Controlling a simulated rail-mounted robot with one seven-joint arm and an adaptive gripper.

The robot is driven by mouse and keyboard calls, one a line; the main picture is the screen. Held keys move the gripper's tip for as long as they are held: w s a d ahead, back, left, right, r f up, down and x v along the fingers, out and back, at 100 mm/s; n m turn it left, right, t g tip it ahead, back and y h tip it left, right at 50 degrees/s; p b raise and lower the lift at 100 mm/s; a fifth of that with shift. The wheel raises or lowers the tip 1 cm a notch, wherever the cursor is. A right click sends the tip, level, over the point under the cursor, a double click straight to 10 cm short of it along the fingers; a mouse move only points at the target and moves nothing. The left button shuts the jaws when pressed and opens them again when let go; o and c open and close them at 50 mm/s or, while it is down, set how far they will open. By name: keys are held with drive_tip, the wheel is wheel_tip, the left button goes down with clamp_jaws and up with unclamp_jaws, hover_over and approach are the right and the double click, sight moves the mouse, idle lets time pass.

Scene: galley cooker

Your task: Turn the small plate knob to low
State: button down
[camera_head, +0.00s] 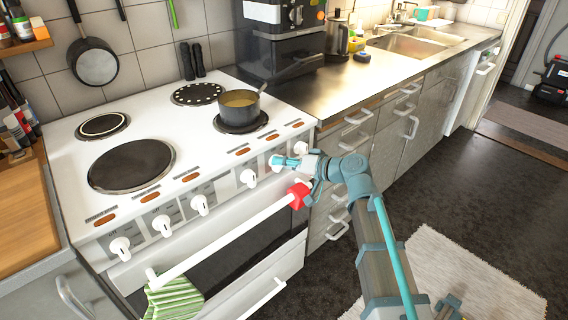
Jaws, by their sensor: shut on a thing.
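The white cooker (215,150) has a row of white knobs along its front panel, among them a left one (120,247), a middle one (200,205) and one (248,178) just left of my gripper. My gripper (282,162) is at the right part of this row, shut on a knob that its fingers mostly hide. The far-right knob (302,148) stands just beyond the gripper. The panel labels are too small to read, so I cannot tell which knob is the small plate's or the held knob's setting.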

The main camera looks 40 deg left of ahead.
drive_tip(key=c, duration=1)
unclamp_jaws()
drive_tip(key=shift+d, duration=0.1)
drive_tip(key=v, duration=1.1)
drive_tip(key=shift+d+r, duration=0.15)
drive_tip(key=shift+d, duration=0.2)
